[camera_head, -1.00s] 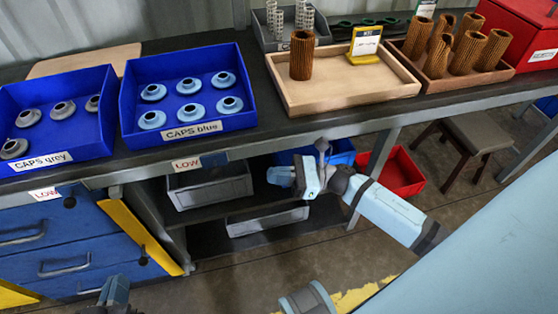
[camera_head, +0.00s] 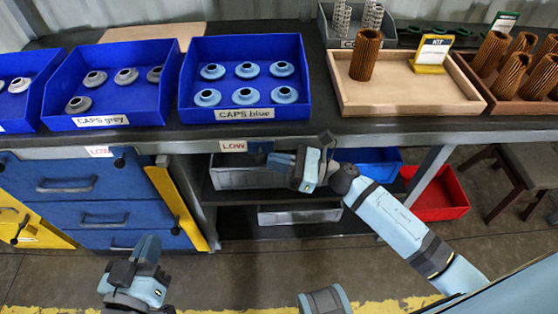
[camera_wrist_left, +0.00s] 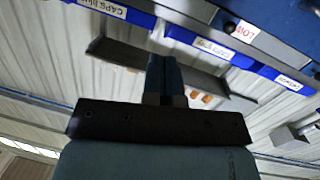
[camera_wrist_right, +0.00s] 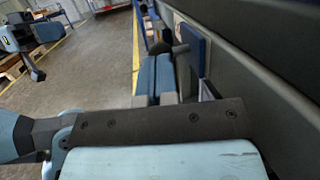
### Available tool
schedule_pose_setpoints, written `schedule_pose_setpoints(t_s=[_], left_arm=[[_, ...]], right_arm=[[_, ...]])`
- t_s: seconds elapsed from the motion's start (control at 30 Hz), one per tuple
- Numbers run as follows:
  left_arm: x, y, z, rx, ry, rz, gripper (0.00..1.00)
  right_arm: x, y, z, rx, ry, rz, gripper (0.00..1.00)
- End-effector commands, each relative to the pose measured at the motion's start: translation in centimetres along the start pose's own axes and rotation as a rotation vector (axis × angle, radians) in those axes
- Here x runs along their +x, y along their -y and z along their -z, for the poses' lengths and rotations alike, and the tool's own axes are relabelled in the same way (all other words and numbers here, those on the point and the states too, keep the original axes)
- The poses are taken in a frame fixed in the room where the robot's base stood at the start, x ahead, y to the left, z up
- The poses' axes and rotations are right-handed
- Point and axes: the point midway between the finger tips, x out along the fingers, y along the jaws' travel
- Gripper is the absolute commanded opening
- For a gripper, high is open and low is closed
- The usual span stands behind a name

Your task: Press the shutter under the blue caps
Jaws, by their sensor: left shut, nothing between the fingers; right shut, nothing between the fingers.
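The blue caps (camera_head: 248,70) stand in a blue bin labelled CAPS blue (camera_head: 190,95). Under it, on the bench front, are a LOW label (camera_head: 233,146) and a small blue plate, the shutter (camera_head: 257,146). My right gripper (camera_head: 272,160) is shut and empty, just below and right of the shutter, pointing left. In the right wrist view its closed fingers (camera_wrist_right: 156,78) are beside a blue plate (camera_wrist_right: 197,50) and dark knob; contact cannot be told. My left gripper (camera_head: 146,247) is shut and empty, low in front of the drawers; its closed fingers show in the left wrist view (camera_wrist_left: 163,78).
A bin of grey caps (camera_head: 75,122) is left of the blue caps, with another LOW label (camera_head: 99,151) below. Blue drawers (camera_head: 65,185) stand under the bench at left. Grey bins (camera_head: 300,215) and a red bin (camera_head: 440,215) sit below. A wooden tray (camera_head: 400,110) holds a cartridge.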

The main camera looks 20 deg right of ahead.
Motion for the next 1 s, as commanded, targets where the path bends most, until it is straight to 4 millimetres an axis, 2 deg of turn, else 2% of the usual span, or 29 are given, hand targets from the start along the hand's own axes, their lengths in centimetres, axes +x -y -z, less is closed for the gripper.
schedule_pose_setpoints(t_s=[0.07,0.2,0.4,0.57,0.83,1.0], left_arm=[[0.0,0.0,-0.3,-0.001,0.001,0.000,0.00],[0.1,-0.3,-0.3,-0.010,-0.018,-0.010,0.00],[0.3,-1.0,1.2,-0.014,-0.077,-0.033,0.00],[0.2,-1.0,1.8,-0.011,-0.093,-0.036,0.00],[0.1,-0.9,1.5,-0.011,-0.086,-0.035,0.00],[0.2,-1.0,1.2,-0.021,-0.112,-0.041,0.00]], right_arm=[[0.7,-0.1,0.2,0.000,0.002,-0.001,0.00],[3.4,-0.6,0.7,-0.001,0.004,-0.001,0.00],[6.3,-1.3,1.3,0.001,0.002,-0.001,0.00],[6.6,-1.4,1.2,0.000,0.002,0.000,0.00],[6.7,-1.3,1.2,-0.001,0.003,-0.001,0.00],[6.1,-0.6,1.6,-0.002,0.002,-0.002,0.00]])
